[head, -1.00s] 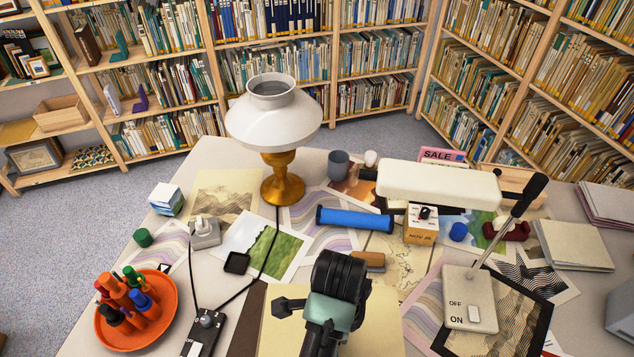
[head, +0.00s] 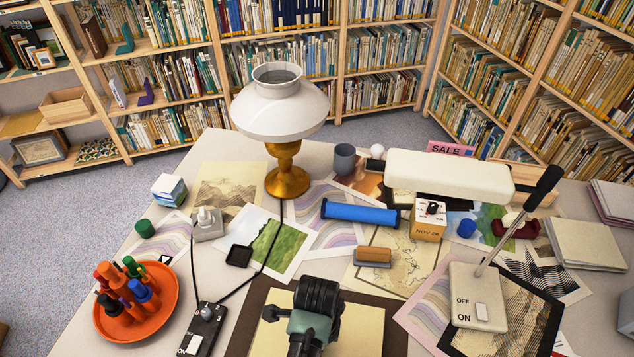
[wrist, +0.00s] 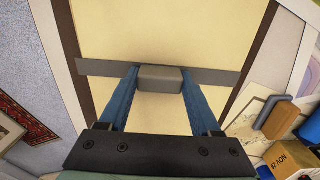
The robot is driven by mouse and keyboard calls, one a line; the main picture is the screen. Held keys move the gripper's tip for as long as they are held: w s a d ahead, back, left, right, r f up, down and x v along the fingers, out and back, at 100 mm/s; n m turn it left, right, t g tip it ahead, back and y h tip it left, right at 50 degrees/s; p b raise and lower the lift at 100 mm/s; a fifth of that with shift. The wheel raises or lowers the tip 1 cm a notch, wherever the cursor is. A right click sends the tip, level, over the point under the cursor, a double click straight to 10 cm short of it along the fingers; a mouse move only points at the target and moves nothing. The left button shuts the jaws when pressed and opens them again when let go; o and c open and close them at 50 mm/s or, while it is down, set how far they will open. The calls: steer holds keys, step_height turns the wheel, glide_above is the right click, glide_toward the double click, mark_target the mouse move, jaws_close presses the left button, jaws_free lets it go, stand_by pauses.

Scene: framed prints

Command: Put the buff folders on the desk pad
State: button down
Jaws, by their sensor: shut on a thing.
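The buff folders (head: 372,325) lie flat below my arm as a broad pale sheet, and fill the middle of the wrist view (wrist: 160,30). A grey band (wrist: 215,76) crosses them, with a grey block (wrist: 160,78) at its middle. My gripper (wrist: 160,88) is shut on this block, one blue finger on each side. The dark brown desk pad (head: 398,328) shows as a border around the folders at the far, left and right sides; it also shows in the wrist view (wrist: 248,60). Whether the folders touch the pad I cannot tell. My wrist hides part of them in the head view.
A black power strip (head: 203,330) and an orange tray of markers (head: 165,325) stand at left. A brown-topped block (head: 373,257), a blue roll (head: 360,215) and a switch-box lamp (head: 477,297) stand beyond and right. Prints cover much of the desk.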

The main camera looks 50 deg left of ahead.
steer(key=shift+f, duration=0.4)
steer(key=shift+f, duration=0.15)
steer(key=shift+c, duration=0.4)
jaws_free()
step_height(320, 180, up, 12)
steer(key=shift+p, duration=0.45)
steer(key=shift+w+r, duration=0.1)
steer(key=shift+r, duration=0.1)
